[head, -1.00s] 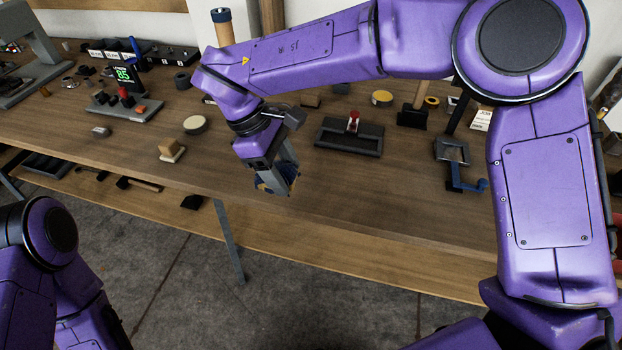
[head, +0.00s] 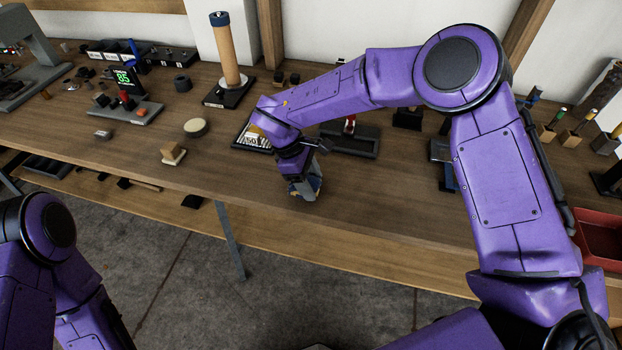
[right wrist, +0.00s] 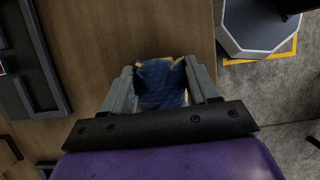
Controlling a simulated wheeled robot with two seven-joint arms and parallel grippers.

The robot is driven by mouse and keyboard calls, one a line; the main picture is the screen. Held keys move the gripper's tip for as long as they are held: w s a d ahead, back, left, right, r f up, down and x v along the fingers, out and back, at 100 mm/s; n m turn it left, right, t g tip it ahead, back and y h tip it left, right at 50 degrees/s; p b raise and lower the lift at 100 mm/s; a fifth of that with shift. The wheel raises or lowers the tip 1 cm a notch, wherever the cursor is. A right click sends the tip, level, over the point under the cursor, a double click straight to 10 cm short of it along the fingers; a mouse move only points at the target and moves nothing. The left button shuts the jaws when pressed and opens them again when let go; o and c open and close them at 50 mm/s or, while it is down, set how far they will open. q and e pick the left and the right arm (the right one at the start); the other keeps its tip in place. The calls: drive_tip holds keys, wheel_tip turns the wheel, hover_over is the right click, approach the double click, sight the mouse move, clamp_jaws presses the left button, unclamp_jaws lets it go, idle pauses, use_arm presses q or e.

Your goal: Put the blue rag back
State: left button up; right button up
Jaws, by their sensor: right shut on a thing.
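The blue rag (right wrist: 161,84) shows between the fingers of my right gripper in the right wrist view. It is dark blue with tan edges. My right gripper (head: 305,188) is shut on it over the front part of the wooden workbench (head: 350,200). In the head view only a small part of the rag (head: 317,186) shows beside the fingers. I cannot tell whether the rag touches the bench top. My left arm shows at the lower left of the head view, but its gripper is out of view.
A dark tray (head: 362,143) with a red-topped item lies behind the right gripper. A paper-roll-like cylinder on a black base (head: 228,92) stands behind it. A red bin (head: 598,240) is at the right. A tan block (head: 173,153) sits to the left. The bench front right of the gripper is clear.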

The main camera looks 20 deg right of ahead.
drive_tip(key=o, duration=1.1)
drive_tip(key=shift+f, duration=0.1)
drive_tip(key=shift+r+p, duration=0.35)
drive_tip(key=b+v, duration=0.1)
drive_tip(key=v, duration=0.9)
drive_tip(key=shift+w+a+r+b, duration=0.1)
drive_tip(key=shift+a+r+b, duration=0.15)
drive_tip(key=shift+b, duration=0.1)
drive_tip(key=shift+a+r, duration=0.1)
drive_tip(key=shift+r, duration=0.4)
